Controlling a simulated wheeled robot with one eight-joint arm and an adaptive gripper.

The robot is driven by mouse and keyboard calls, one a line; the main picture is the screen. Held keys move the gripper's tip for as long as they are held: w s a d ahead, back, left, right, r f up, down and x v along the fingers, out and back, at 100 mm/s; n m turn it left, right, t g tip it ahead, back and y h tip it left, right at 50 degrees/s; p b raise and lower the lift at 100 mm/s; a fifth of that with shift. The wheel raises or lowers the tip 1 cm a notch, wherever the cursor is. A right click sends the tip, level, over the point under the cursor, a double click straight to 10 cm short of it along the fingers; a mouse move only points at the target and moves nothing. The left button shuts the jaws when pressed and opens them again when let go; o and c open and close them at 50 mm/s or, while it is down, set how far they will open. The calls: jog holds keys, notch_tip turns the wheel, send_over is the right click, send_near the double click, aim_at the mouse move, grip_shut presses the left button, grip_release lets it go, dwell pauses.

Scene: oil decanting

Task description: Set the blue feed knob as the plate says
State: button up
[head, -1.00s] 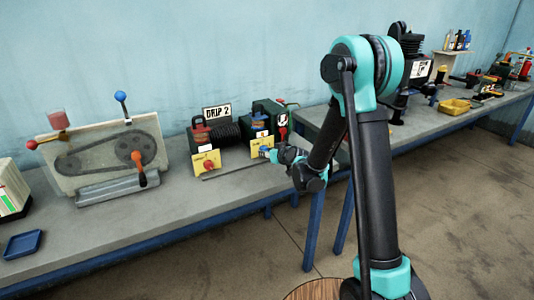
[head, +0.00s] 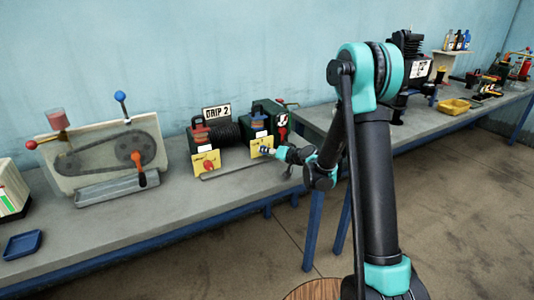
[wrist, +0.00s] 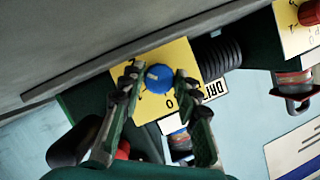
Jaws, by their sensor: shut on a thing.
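The blue feed knob (wrist: 158,79) sits on a yellow dial face (wrist: 166,55) in the wrist view. A pale mark shows on the knob, toward its upper left in that view. A 0 is readable on the dial below the knob; other marks are partly covered by my fingers. My gripper (wrist: 157,82) is shut on the knob, one finger on each side. In the head view my gripper (head: 274,152) is at the right-hand yellow dial (head: 258,143). The plate (head: 217,112) above the units reads DRIP 2; only part of it shows in the wrist view (wrist: 215,89).
A red knob (head: 208,165) is on the left-hand yellow dial. A black ribbed part (head: 226,133) lies between the two units. A belt-and-pulley rig (head: 105,158) with an orange handle stands left, and a blue tray (head: 22,245) lies at the far left.

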jog(key=shift+m, duration=0.4)
jog(key=o, duration=1.2)
jog(key=shift+c, duration=0.2)
jog(key=shift+d, duration=0.1)
jog(key=v, duration=0.7)
jog(key=shift+d, duration=0.1)
jog(key=shift+s+d+r, duration=0.1)
jog(key=shift+s+d, duration=0.15)
jog(key=shift+s, duration=0.05)
